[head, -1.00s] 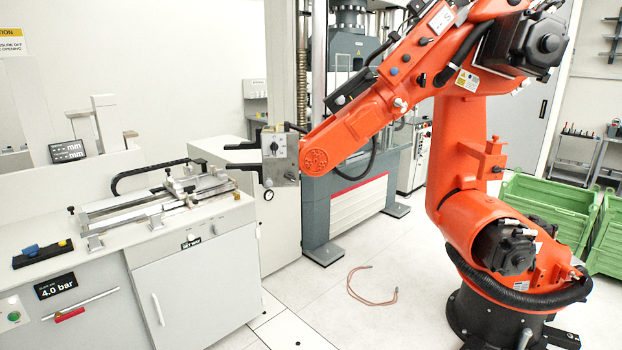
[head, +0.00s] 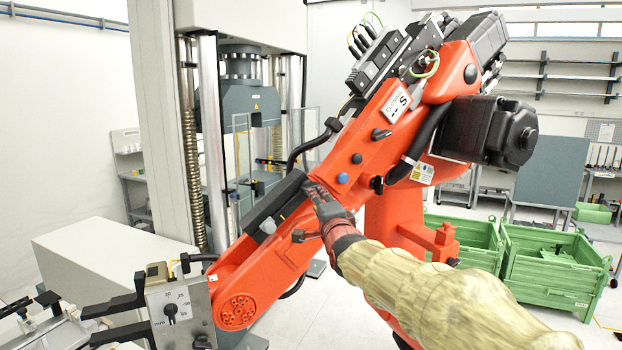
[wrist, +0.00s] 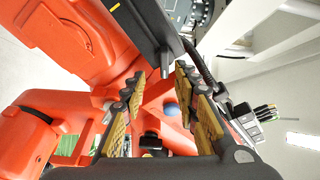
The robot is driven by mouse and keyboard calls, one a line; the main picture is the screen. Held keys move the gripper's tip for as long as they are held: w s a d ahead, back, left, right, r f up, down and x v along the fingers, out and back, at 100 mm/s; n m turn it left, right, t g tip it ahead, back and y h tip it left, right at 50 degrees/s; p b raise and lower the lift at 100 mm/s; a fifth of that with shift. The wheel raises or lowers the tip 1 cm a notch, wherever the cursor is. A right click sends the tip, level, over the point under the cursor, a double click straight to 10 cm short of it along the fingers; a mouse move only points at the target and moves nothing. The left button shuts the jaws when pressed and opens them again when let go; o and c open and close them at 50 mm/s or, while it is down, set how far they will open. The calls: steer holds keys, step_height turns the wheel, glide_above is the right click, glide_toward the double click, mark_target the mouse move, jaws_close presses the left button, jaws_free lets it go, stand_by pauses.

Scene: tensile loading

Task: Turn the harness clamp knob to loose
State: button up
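The orange robot arm (head: 290,235) carries several small knobs on its side: a blue round knob (head: 342,178), a small dark one (head: 357,158) and a black lever-like knob (head: 380,134). I cannot read a label that tells which is the harness clamp knob. My gripper (head: 314,192) is in front of the orange arm, left of and slightly below the blue knob, at the end of my tan-sleeved arm. In the wrist view my gripper (wrist: 160,76) has its padded fingers apart with nothing held. The blue knob (wrist: 171,108) shows in the gap beyond them; contact is not visible.
A dark box-shaped housing (head: 272,205) runs along the orange arm close to my gripper. A metal plate with a dial (head: 180,312) is at the arm's lower end. Green crates (head: 550,270) stand at right. A testing machine column (head: 210,140) rises at left.

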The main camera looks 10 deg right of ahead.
steer(key=w+p, duration=0.2)
steer(key=w, duration=0.5)
steer(key=shift+w+r, duration=0.35)
steer(key=shift+r, duration=0.1)
steer(key=shift+c, duration=0.7)
jaws_close()
